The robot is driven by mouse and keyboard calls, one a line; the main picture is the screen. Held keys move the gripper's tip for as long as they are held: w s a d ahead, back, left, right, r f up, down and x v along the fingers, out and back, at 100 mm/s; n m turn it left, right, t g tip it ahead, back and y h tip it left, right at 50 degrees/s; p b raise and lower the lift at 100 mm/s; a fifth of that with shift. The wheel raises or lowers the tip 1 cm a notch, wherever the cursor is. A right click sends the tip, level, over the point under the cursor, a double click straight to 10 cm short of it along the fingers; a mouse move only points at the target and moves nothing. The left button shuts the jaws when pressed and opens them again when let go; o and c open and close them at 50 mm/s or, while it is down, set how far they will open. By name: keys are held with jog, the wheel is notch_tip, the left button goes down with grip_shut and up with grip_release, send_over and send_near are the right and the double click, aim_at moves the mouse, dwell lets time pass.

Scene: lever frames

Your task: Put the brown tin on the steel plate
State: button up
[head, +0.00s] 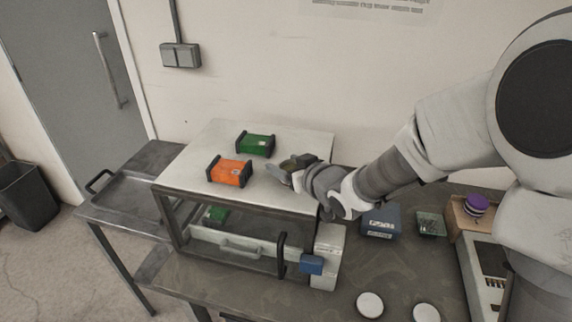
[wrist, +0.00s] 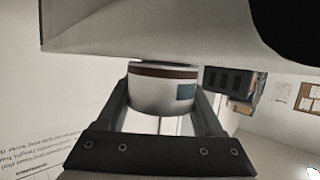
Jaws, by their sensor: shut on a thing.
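My gripper (head: 291,170) is over the right part of the pale top of a box-like frame, at the end of my arm. In the wrist view, my gripper (wrist: 163,82) has a finger on either side of a pale round tin with a brown band (wrist: 160,92) and a teal patch. I take it for the brown tin; in the head view only a small dark brownish shape (head: 302,159) shows at the fingers. Whether it touches the top is unclear. I cannot tell which surface is the steel plate; the frame's flat pale top (head: 200,155) is one candidate.
An orange block (head: 230,172) and a green block (head: 256,145), both with dark ends, are on the frame's top, left of my gripper.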

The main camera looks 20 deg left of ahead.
jog(key=shift+f, duration=0.2)
jog(key=o, duration=1.4)
jog(key=shift+o, duration=0.2)
jog(key=shift+r, duration=0.1)
jog(key=shift+r, duration=0.15)
jog(key=p+v, duration=0.1)
jog(key=v, duration=1.1)
jog(key=shift+d, duration=0.1)
